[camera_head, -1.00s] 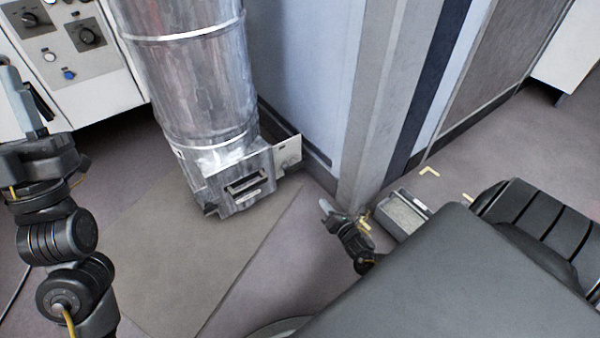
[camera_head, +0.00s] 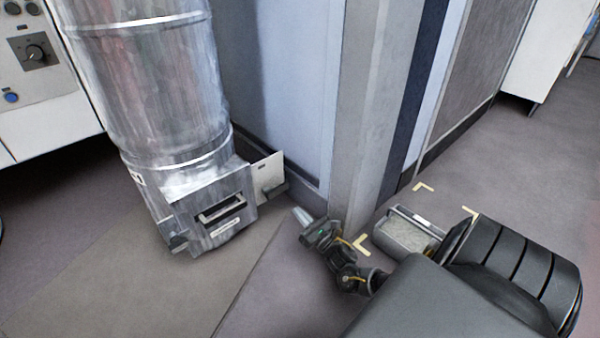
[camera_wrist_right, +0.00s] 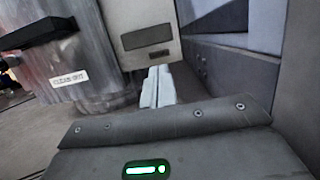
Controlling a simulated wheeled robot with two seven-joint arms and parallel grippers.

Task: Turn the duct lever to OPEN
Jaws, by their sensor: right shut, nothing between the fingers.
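The silver duct (camera_head: 150,85) ends low in a metal box (camera_head: 212,208) with a dark slot-like handle and a small label. A light plate (camera_head: 264,172) stands out from the box's right side, with a small dark piece at its lower edge. I cannot tell which part, if any, is the lever. My right gripper (camera_head: 301,216) is shut and empty, to the right of the box and apart from it. In the right wrist view, its closed fingers (camera_wrist_right: 158,85) point toward the plate (camera_wrist_right: 147,33); the black handle (camera_wrist_right: 38,34) and label are at left. My left gripper is out of view.
A pale wall and grey post (camera_head: 366,110) stand behind and right of the duct. A small grey bin (camera_head: 408,235) sits on the floor by yellow corner marks. A control panel (camera_head: 35,60) is at upper left. Floor in front of the duct is clear.

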